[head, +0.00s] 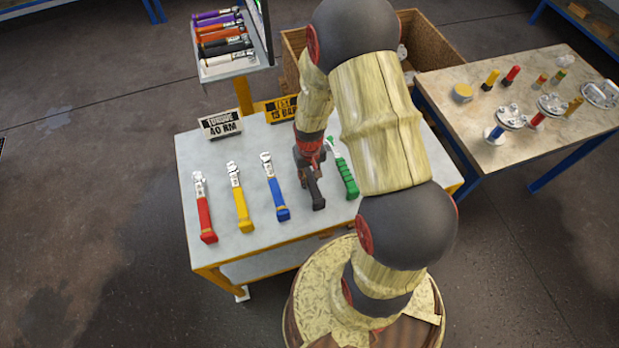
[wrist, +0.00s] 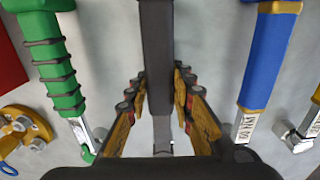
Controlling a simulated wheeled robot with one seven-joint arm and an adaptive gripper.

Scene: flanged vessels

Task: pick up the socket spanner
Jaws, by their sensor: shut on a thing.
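My gripper (head: 309,163) is over the table, its fingers closed around a black-handled spanner (head: 316,193). In the wrist view my gripper (wrist: 159,80) has a finger on either side of the black handle (wrist: 157,35). The spanner's head is mostly hidden by my gripper. To its right lies a green-handled tool (head: 346,178); to its left are a blue-handled one (head: 276,190), a yellow-handled one (head: 239,203) and a red-handled one (head: 204,212). I cannot tell whether the black spanner is clear of the table.
The grey table (head: 230,255) has a "TORQUE 40 NM" sign (head: 220,124) and a partly hidden yellow sign (head: 281,109) at its back. A rack of tools (head: 228,65) stands behind. A second table (head: 440,90) with flanged parts is at right; a brown bin (head: 428,42) is behind.

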